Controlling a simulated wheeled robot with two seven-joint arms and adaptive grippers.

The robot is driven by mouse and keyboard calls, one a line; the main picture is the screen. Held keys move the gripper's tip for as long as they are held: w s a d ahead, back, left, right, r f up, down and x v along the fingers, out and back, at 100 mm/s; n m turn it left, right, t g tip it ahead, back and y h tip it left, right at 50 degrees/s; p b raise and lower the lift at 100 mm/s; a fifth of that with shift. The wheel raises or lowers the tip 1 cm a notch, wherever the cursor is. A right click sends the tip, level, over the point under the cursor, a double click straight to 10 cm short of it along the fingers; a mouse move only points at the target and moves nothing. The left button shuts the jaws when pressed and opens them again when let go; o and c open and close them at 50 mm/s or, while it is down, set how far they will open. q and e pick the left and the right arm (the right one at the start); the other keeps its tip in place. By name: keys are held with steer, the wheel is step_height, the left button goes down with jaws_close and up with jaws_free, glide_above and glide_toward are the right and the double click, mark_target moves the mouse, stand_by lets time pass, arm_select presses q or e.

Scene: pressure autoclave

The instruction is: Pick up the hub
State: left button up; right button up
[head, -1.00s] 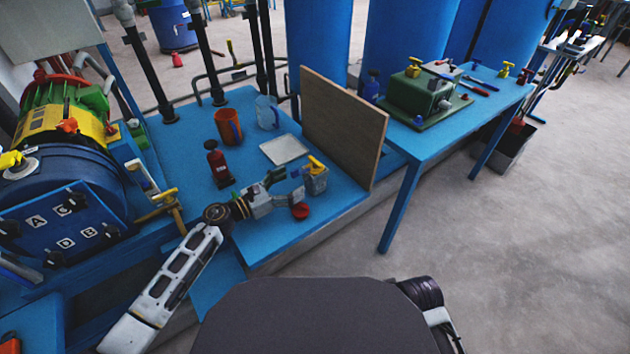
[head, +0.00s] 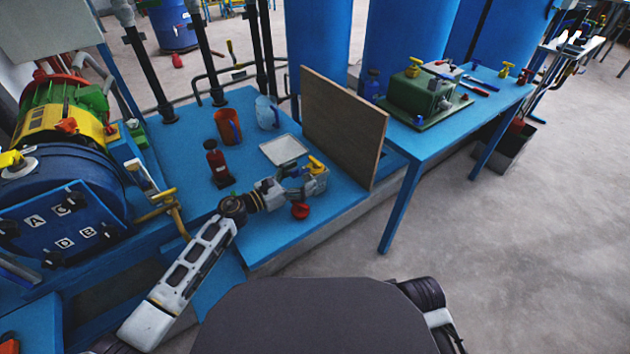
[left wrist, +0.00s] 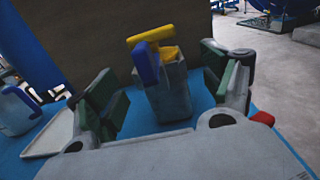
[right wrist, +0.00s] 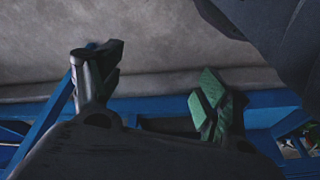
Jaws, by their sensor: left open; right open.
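A small grey block with a yellow top (head: 317,166) stands near the front right of the blue bench; I take it for the hub. In the left wrist view the grey block (left wrist: 172,98) stands upright, with a yellow piece and a blue piece on top. My left gripper (head: 296,182) is open at the block. In the left wrist view its fingers (left wrist: 166,92) spread to either side of the block, with a gap on each side. My right gripper shows only in the right wrist view (right wrist: 157,88), open and empty.
A wooden board (head: 345,128) stands upright just behind the block. A red round knob (head: 300,211) lies by the bench's front edge. A white tray (head: 283,149), an orange cup (head: 228,126), a clear jug (head: 267,112) and a red bottle (head: 217,164) stand farther left.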

mark_target(311, 170)
arm_select(q)
steer(key=shift+w+d+f, duration=0.1)
steer(key=shift+w+d, duration=0.25)
steer(key=shift+d, duration=0.05)
steer(key=shift+x, duration=1.25)
steer(key=shift+w+d+b, duration=0.15)
steer(key=shift+d+b, duration=0.1)
steer(key=shift+b, duration=0.05)
arm_select(e)
steer(key=shift+r, duration=0.65)
arm_select(q)
steer(key=shift+c, duration=0.8)
steer(key=c, duration=1.2)
arm_select(e)
steer(key=shift+f, duration=0.1)
arm_select(q)
steer(key=shift+c, duration=0.2)
